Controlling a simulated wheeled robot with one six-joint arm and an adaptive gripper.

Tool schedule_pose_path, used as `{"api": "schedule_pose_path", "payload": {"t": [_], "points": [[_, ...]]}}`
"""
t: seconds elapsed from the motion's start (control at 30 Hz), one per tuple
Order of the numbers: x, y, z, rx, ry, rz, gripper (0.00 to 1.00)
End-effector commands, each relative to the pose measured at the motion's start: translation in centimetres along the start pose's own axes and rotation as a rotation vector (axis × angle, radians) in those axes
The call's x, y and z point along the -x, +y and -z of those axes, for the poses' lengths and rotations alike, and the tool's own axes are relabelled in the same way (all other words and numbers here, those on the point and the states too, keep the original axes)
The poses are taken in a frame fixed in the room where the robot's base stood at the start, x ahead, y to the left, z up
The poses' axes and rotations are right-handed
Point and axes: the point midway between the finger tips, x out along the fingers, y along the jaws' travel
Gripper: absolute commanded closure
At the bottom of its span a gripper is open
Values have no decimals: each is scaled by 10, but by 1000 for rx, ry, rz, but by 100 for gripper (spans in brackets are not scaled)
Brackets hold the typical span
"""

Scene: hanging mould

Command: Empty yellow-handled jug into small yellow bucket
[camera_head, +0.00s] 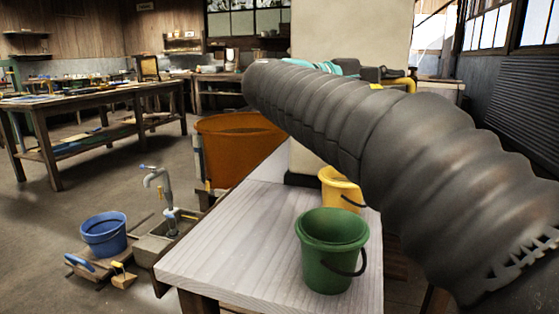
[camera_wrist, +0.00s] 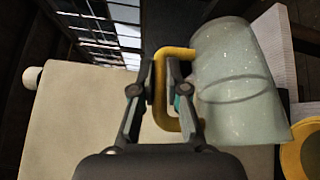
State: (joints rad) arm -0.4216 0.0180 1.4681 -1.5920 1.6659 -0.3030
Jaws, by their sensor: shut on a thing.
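My gripper (camera_wrist: 166,82) is shut on the yellow handle (camera_wrist: 178,53) of a clear, greyish jug (camera_wrist: 235,65) in the wrist view. The jug is to the right of the fingers, its body leaning in the picture; I cannot tell how far it is truly tipped. A curved line crosses its wall, and whether liquid is inside is unclear. The small yellow bucket (camera_head: 341,187) stands on the pale table behind the green bucket, partly covered by my arm. Its rim also shows at the lower right of the wrist view (camera_wrist: 293,158), apart from the jug. No stream is visible.
The green bucket (camera_head: 331,255) stands near the front of the pale table (camera_head: 228,245). A large orange tub (camera_head: 235,150) is behind the table. A blue bucket (camera_head: 104,236) and a tap (camera_head: 160,190) are at the left. A beige block (camera_head: 345,35) rises behind my arm.

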Motion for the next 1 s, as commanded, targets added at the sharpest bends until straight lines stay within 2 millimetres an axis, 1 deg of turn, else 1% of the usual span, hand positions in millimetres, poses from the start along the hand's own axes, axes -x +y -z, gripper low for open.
{"api": "schedule_pose_path", "payload": {"t": [0.13,0.4,1.0], "points": [[-11,-9,-4,-37,15,82,100],[-32,-16,-11,-110,52,259,100],[-66,-44,-19,-271,135,644,100]]}}
